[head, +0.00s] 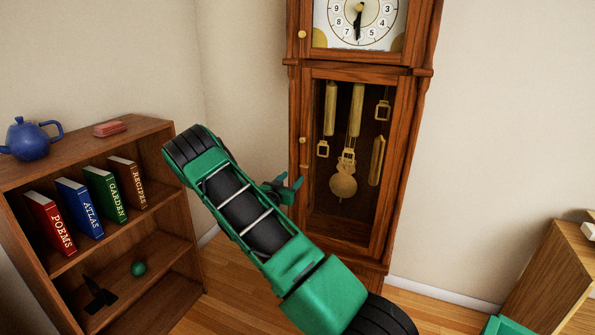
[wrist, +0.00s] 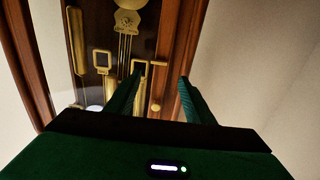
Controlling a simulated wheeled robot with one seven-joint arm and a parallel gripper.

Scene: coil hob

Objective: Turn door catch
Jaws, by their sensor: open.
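The tall wooden clock (head: 401,165) stands against the wall, and its lower glazed door (head: 388,190) looks closed. A similar brass knob (head: 302,34) is on the upper door. My gripper (head: 291,181) is open and empty, below the lower knob and near the door's left edge. In the wrist view my gripper (wrist: 161,77) has its two green fingers apart, and a brass knob (wrist: 155,107) shows between them, not gripped. Whether a finger touches the door cannot be told.
A wooden cabinet (head: 545,285) is at lower right. Bare wooden floor (head: 440,310) lies right of the clock.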

